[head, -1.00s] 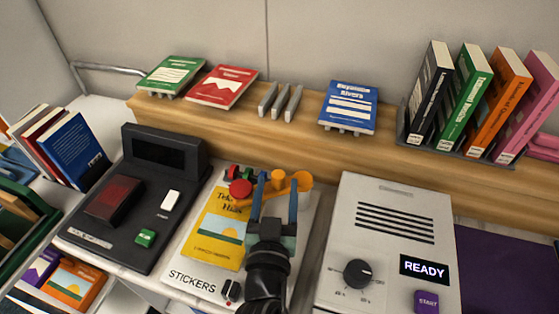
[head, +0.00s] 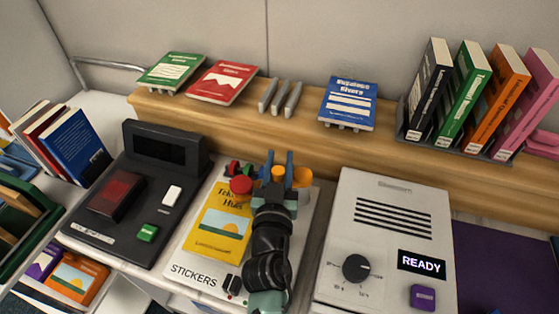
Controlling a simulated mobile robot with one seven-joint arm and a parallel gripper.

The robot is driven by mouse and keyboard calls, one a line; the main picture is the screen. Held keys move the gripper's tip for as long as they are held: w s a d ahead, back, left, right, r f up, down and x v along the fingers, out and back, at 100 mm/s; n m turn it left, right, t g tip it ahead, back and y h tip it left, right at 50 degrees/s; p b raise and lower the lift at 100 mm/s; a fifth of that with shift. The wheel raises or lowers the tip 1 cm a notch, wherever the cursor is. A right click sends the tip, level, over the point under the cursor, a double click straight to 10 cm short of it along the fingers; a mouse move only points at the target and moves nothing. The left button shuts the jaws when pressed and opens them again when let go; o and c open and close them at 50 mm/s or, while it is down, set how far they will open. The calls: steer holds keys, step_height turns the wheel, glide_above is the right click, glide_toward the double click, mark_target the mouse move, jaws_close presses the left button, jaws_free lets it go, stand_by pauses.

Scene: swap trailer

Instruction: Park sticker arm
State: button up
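The sticker station (head: 186,252) is a pale board labelled STICKERS. A yellow book (head: 218,225) lies on it, its right side covered by my arm. The orange sticker arm (head: 301,178) shows at the board's far right, beside and between my fingers; the rest of it is hidden behind my gripper. A red knob (head: 241,185) and small red and green parts (head: 235,168) sit to its left. My gripper (head: 279,160) has its two blue fingers at the orange arm, with a narrow gap between them. I cannot tell whether they press on it.
A black scanner-like device (head: 110,245) stands to the left. A pale machine (head: 385,285) reading READY stands close on the right. Behind is a wooden ledge (head: 215,115) with books and metal holders. A purple mat (head: 500,270) lies at far right.

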jaws_close()
stand_by(1.0)
